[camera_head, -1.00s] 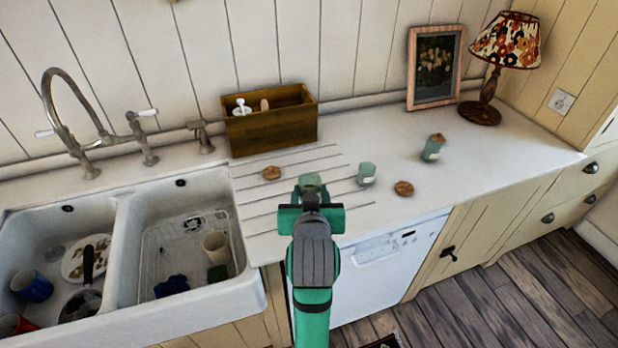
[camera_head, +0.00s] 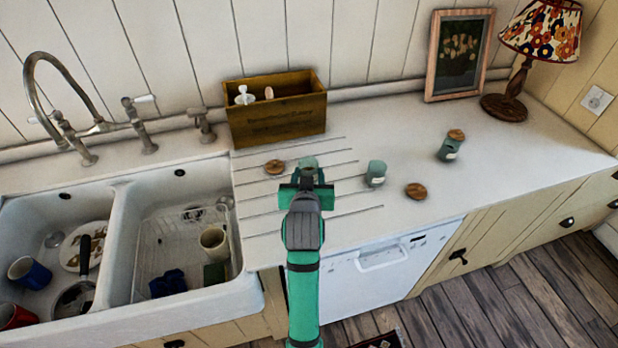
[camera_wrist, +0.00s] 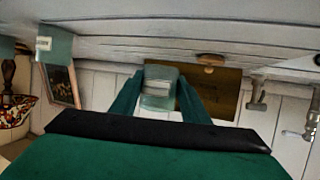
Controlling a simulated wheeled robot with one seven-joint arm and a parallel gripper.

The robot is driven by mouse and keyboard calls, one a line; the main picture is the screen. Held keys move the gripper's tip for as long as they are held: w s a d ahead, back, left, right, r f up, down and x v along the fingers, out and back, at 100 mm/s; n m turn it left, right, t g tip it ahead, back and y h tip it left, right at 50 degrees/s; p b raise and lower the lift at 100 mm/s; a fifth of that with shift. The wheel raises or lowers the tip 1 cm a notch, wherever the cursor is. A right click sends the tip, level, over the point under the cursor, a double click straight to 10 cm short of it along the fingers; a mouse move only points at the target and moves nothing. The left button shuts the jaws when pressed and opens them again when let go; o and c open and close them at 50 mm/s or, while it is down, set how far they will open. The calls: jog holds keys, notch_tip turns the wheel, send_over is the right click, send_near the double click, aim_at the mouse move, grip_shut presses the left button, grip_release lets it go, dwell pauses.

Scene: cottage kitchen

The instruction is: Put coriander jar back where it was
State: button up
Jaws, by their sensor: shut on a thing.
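My gripper (camera_head: 309,183) is shut on a pale green jar (camera_head: 309,165), over the grooved drainer right of the sink. In the wrist view the same jar (camera_wrist: 158,88) sits between the fingers, with a pale label band. Its label cannot be read, so I cannot tell from it that this is the coriander jar. Another green jar (camera_head: 376,174) stands without a lid to the right of my gripper. Loose wooden lids lie left of my gripper (camera_head: 274,167) and on the right (camera_head: 415,191).
A double sink (camera_head: 120,235) with dishes is at left. A picture frame (camera_head: 430,88) and a lamp (camera_head: 515,82) stand at the back right. The right-hand worktop is mostly clear.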

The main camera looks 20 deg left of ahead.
jog(key=shift+w+a+f, duration=0.15)
jog(key=shift+w+f, duration=0.15)
jog(key=shift+f, duration=0.2)
jog(key=shift+w+a+f, duration=0.1)
jog(key=shift+w+f, duration=0.1)
jog(key=shift+f, duration=0.4)
jog(key=shift+w+f, duration=0.15)
jog(key=shift+f, duration=0.45)
jog(key=shift+s+f, duration=0.15)
jog(key=shift+f, duration=0.35)
jog(key=shift+f, duration=0.1)
jog(key=o, duration=1.1)
jog(key=shift+r, duration=0.2)
jog(key=v, duration=1.2)
